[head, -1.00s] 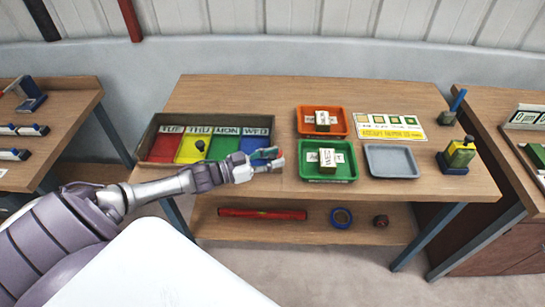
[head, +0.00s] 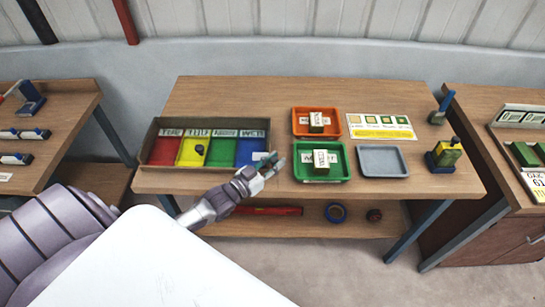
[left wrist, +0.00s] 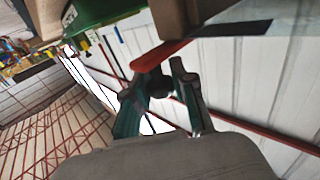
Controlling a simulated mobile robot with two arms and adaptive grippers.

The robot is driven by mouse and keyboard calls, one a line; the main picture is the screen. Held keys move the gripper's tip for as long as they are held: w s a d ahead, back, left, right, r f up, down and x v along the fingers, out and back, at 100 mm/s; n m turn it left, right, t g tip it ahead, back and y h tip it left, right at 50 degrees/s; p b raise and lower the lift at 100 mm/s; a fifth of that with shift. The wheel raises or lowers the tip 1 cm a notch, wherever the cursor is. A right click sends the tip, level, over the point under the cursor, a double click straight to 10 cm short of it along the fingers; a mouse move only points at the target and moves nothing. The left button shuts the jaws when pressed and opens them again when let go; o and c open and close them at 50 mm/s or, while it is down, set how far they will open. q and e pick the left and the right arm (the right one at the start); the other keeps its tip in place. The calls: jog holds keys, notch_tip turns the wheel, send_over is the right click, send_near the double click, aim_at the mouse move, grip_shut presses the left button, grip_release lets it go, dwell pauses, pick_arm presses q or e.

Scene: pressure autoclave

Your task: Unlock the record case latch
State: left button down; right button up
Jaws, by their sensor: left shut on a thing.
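The record case (head: 152,140) is an open box on the left of the table, with red, yellow, green and blue sections under day labels. My left gripper (head: 272,165) is at its front right corner, beside the blue section (head: 248,151). In the left wrist view my left gripper (left wrist: 160,82) is shut on a red lever-like piece (left wrist: 165,52), which appears to be the latch. The fingers hide part of it. Whether the latch is locked cannot be told. My right gripper is not in view.
Right of the case stand an orange tray (head: 297,130) and a green tray (head: 300,177), each holding a block, and an empty grey tray (head: 383,161). A lower shelf (head: 345,228) holds several items.

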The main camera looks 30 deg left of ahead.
pick_arm(q)
jog(key=c, duration=0.9)
grip_release()
jog(key=shift+c, duration=0.2)
jog(key=v, duration=1.2)
